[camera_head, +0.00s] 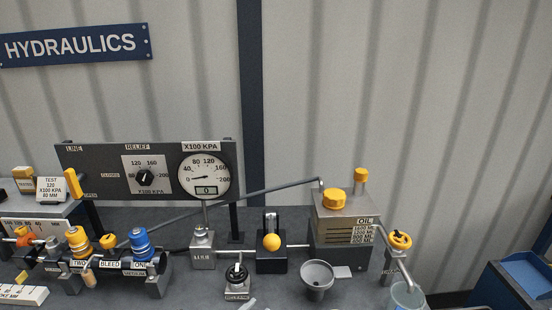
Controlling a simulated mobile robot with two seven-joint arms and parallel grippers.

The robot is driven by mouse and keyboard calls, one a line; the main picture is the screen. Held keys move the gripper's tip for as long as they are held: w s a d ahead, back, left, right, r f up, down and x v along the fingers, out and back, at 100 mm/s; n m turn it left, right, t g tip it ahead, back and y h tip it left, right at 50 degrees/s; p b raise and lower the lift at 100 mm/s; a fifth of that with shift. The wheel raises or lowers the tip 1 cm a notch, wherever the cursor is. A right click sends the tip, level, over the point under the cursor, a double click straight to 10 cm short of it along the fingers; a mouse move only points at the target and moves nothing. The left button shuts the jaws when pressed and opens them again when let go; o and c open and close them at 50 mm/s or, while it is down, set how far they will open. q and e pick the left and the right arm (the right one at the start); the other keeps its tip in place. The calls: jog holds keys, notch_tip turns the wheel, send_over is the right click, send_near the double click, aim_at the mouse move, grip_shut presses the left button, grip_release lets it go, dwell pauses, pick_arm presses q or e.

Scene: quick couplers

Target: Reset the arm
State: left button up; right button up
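Neither of my arms nor grippers shows in the head view. The bench (195,288) carries hydraulic gear. A dark panel (105,173) stands at its back, with a relief knob (145,176) and a round pressure gauge (204,176) whose needle points low on the left. A yellow lever (72,184) sits at the panel's left part. In front are a yellow coupler (78,241) marked TWO and a blue coupler (140,242) marked ONE, with a BLEED knob (108,241) between them.
An oil tank (342,229) with yellow caps stands right of centre. A funnel (318,276), a yellow-knobbed valve (271,242) and a clear beaker (406,295) are nearby. A long grey rod (262,190) slants across. A blue bin (522,275) stands at the right.

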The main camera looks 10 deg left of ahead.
pick_arm(q)
jog(key=s+r+n+g+y, duration=0.15)
jog(key=s+g, duration=0.35)
jog(key=s, duration=0.7)
jog(key=s+r+n+g+y, duration=0.1)
jog(key=s+r+n+g, duration=0.3)
jog(key=s, duration=0.8)
notch_tip(320, 180, down, 31)
jog(key=s+m+g+b, duration=0.2)
jog(key=s+m+b, duration=0.1)
jog(key=b, duration=0.4)
jog(key=s+a+f+b, duration=0.1)
jog(key=s+f+b, duration=0.1)
jog(key=s+f, duration=0.5)
jog(key=s+a+f+g+b, duration=0.1)
jog(key=s+f+b, duration=0.2)
jog(key=s+f, duration=0.4)
notch_tip(320, 180, down, 4)
jog(key=shift+s+a+f, duration=0.2)
jog(key=shift+s+a, duration=0.05)
jog(key=shift+s, duration=0.15)
jog(key=shift+y, duration=0.25)
